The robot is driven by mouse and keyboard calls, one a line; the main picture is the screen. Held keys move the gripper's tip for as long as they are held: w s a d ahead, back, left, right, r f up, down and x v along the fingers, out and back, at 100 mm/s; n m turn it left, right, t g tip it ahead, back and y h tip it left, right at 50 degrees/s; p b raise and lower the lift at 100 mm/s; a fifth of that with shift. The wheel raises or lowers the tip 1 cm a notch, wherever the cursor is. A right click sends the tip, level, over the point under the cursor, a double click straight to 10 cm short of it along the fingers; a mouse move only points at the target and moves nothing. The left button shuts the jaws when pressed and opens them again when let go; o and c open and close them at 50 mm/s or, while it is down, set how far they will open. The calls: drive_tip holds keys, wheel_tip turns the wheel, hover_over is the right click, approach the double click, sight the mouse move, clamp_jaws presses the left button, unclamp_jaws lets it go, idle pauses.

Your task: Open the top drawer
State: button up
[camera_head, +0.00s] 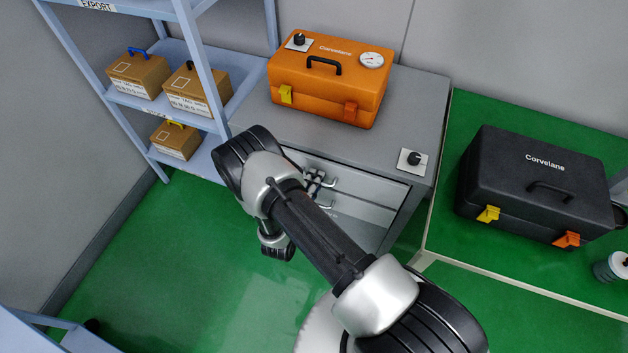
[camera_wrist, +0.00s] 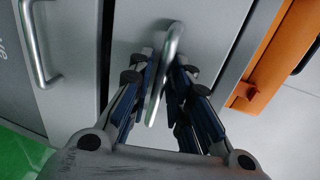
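The grey cabinet (camera_head: 400,110) has a top drawer (camera_head: 365,187) with a silver bar handle, and a lower drawer (camera_head: 360,209) with its own handle (camera_wrist: 42,50). The top drawer looks shut. My gripper (camera_head: 314,182) is at the drawer fronts, partly hidden behind my arm in the head view. In the wrist view my gripper (camera_wrist: 163,80) has its fingers on either side of the top drawer's handle (camera_wrist: 168,65). The fingers stand apart with the handle between them. I cannot see clear contact on both sides.
An orange case (camera_head: 330,80) and a small knob plate (camera_head: 412,161) are on the cabinet top. A black case (camera_head: 535,185) lies on the green-topped table (camera_head: 455,130) at right. A shelf (camera_head: 200,80) with cardboard boxes stands at left. Green floor (camera_head: 180,270) before the cabinet is open.

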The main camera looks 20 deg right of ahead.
clamp_jaws()
idle(0.5)
drive_tip(key=f+v, duration=0.2)
drive_tip(key=v, duration=1)
drive_tip(key=s+f+v, duration=0.1)
drive_tip(key=f+v, duration=0.2)
drive_tip(key=v, duration=1)
drive_tip(key=shift+a+b, duration=0.3)
drive_tip(key=shift+a, duration=0.1)
unclamp_jaws()
drive_tip(key=shift+f, duration=0.1)
